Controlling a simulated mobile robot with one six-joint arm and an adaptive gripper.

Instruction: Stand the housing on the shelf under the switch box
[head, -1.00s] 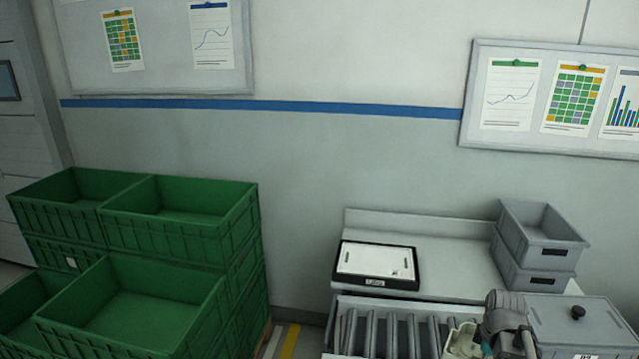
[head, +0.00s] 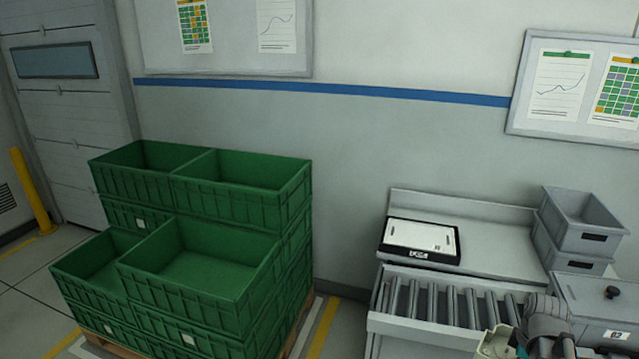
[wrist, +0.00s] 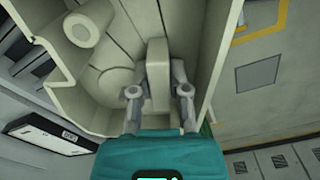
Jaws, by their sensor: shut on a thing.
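The housing (wrist: 215,45) is a cream, open, hollow part with ribs and round bosses inside. It fills the upper middle of the wrist view. My gripper (wrist: 160,75) reaches into it, with its two fingers closed on an upright block inside the housing. In the head view a small piece of the housing (head: 496,343) shows at the bottom edge, next to my arm, low in front of the roller conveyor. The rest of it is cut off by the frame. I see neither the shelf nor the switch box in these views.
Green crates (head: 215,222) are stacked on a pallet at the left. A roller conveyor (head: 440,312), a bench with a black-and-white flat device (head: 420,240), grey bins (head: 585,220) and a lidded grey box (head: 605,295) stand at the right. Open floor lies left of the crates.

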